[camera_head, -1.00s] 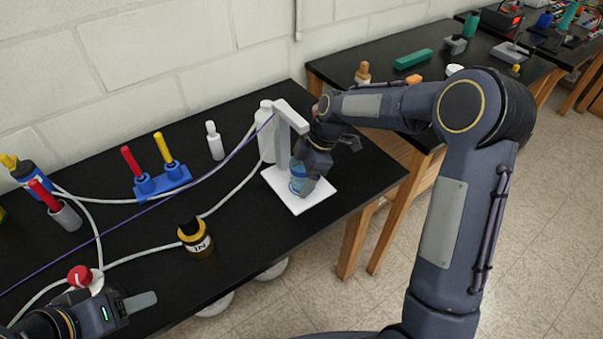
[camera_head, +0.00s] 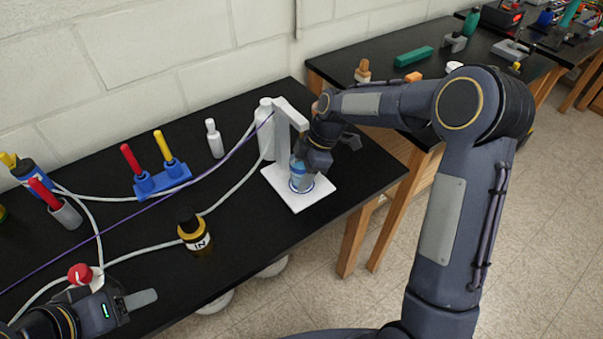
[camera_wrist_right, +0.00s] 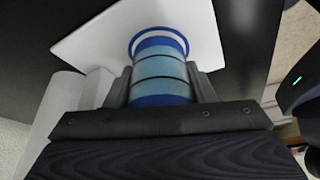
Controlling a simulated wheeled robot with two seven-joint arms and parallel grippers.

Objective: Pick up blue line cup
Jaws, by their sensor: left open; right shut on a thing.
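The blue line cup (camera_head: 300,177) is light blue with darker blue bands and stands on the white base plate (camera_head: 312,201) of a white stand (camera_head: 284,138). My right gripper (camera_head: 313,160) reaches it from above and to the right. In the right wrist view the cup (camera_wrist_right: 160,66) sits between the two fingers of my right gripper (camera_wrist_right: 163,90), which are shut on its sides. Whether the cup touches the plate is hard to tell. My left gripper (camera_head: 134,301) is open and empty at the lower left, near a red-capped bottle (camera_head: 80,275).
A white bottle (camera_head: 265,130) stands close behind the stand. A yellow bottle with a black cap (camera_head: 194,230), a small white bottle (camera_head: 215,139) and a blue holder with red and yellow sticks (camera_head: 163,180) stand to the left. Cables cross the black table (camera_head: 262,237).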

